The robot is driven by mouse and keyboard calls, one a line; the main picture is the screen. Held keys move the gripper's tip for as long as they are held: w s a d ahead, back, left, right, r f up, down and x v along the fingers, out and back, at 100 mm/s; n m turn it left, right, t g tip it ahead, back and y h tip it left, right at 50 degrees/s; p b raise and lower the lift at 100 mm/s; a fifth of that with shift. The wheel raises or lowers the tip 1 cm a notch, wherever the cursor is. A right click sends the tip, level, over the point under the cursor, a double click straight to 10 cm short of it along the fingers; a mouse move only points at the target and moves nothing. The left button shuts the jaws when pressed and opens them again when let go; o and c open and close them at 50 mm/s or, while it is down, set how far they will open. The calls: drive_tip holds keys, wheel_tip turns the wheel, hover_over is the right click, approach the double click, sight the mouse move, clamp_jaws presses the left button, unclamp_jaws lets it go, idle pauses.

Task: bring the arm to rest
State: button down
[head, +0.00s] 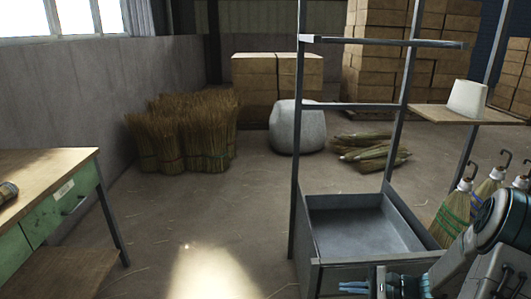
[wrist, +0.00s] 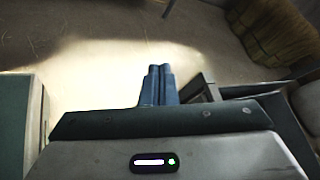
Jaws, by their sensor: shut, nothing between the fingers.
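My gripper (head: 352,287) shows at the bottom of the head view, in front of the grey metal tray of the rack. Its blue fingers point left. In the wrist view my gripper (wrist: 158,72) has its two fingers side by side and touching, with nothing between them. Beyond the fingertips is a brightly lit patch of floor. My arm reaches in from the lower right of the head view.
A metal rack (head: 296,150) with a tray (head: 365,232) stands close by. Brooms (head: 455,212) hang at the right. A workbench (head: 45,178) is at the left. Broom bundles (head: 190,135) and a pale sack (head: 297,128) are farther back. The floor between bench and rack is clear.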

drive_tip(key=s+a+r+n+g+h+p, duration=0.1)
drive_tip(key=s+r+n+h+p, duration=0.3)
drive_tip(key=r, duration=0.7)
drive_tip(key=s+a+r+n+g+h+p, duration=0.1)
drive_tip(key=s+a+r+n+h+p, duration=0.3)
drive_tip(key=r, duration=0.7)
drive_tip(key=s+a+r+n+g+h+p, duration=0.1)
drive_tip(key=s+a+r+n+h+p, duration=0.2)
drive_tip(key=s+r+n+p, duration=0.4)
drive_tip(key=s+r+n+h, duration=0.1)
drive_tip(key=s+r, duration=0.2)
drive_tip(key=r, duration=0.1)
drive_tip(key=shift+s+r+n, duration=0.15)
drive_tip(key=shift+n, duration=0.25)
